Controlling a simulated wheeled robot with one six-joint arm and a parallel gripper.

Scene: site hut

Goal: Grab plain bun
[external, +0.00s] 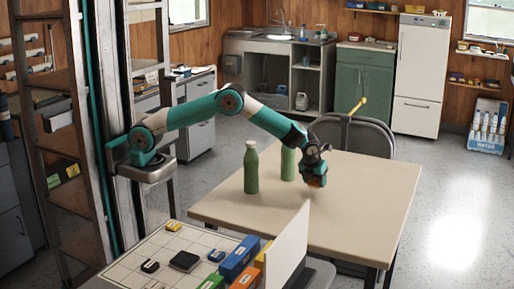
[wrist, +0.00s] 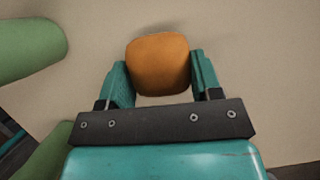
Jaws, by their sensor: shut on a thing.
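The plain bun (wrist: 159,62) is a rounded, smooth orange-brown piece between the two teal fingers of my gripper (wrist: 160,75) in the wrist view. The fingers touch it on both sides. In the external view my gripper (external: 317,176) reaches down over the beige table, with the bun (external: 316,182) at its tip. I cannot tell whether the bun still touches the table top.
Two green bottles stand on the table (external: 350,215) left of my gripper: a near one with a pale cap (external: 251,172) and one partly behind my arm (external: 288,164). A chair (external: 355,136) stands behind. The table's right side is clear.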

